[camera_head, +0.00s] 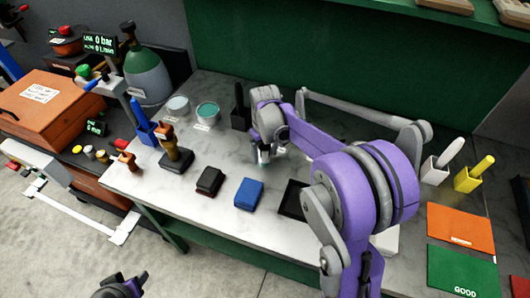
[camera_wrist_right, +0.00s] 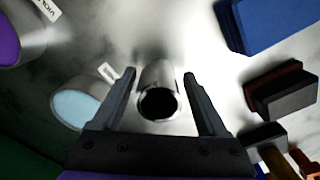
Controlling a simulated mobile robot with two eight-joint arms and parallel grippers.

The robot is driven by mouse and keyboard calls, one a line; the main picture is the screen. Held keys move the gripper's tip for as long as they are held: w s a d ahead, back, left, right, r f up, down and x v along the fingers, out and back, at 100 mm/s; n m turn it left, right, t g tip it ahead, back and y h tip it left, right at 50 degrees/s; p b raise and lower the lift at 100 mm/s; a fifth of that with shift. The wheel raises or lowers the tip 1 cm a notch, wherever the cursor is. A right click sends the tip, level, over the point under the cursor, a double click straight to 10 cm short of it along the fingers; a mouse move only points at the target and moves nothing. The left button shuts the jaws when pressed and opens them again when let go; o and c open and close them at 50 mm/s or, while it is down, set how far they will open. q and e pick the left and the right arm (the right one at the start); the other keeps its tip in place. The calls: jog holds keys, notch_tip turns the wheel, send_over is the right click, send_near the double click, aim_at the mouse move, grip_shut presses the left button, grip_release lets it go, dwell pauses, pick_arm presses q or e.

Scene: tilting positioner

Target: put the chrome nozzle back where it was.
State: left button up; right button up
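The chrome nozzle (camera_wrist_right: 158,95) is a shiny tube in the right wrist view, its dark open end towards the camera. It stands on the marble-look table top between the two fingers of my right gripper (camera_wrist_right: 160,76). The fingers are apart, with a visible gap on each side of the tube. In the head view my right gripper (camera_head: 263,152) points down at the middle rear of the table, and my own arm hides much of that area. My left gripper (camera_head: 122,287) is at the bottom left edge, away from the table, and its fingers are too small and dark to judge.
Two round dishes (camera_head: 207,112), a black holder (camera_head: 239,118), a blue block (camera_head: 249,193) and a dark red-black block (camera_head: 209,181) stand near. A black tray (camera_head: 292,199) is partly behind my arm. Orange (camera_head: 460,227) and green (camera_head: 462,270) mats lie at right.

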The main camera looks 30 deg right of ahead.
notch_tip(320, 180, up, 12)
jog(key=shift+f+p, duration=0.2)
jog(key=shift+p, duration=0.2)
jog(key=shift+r, duration=0.25)
jog(key=shift+s+a+r, duration=0.15)
jog(key=shift+s+a, duration=0.1)
jog(key=s+a+f+t, duration=0.2)
jog(key=s+a, duration=0.1)
jog(key=s, duration=0.3)
jog(key=s+a+f+t, duration=0.2)
jog(key=s+a+f, duration=0.1)
jog(key=s, duration=0.3)
jog(key=s+a+f+t, duration=0.1)
jog(key=s+a+f, duration=0.1)
jog(key=s+a, duration=0.2)
jog(key=shift+s+f+t, duration=0.2)
jog(key=shift+s, duration=0.5)
jog(key=shift+s+f+t, duration=0.2)
jog(key=shift+s, duration=0.45)
jog(key=shift+d, duration=0.1)
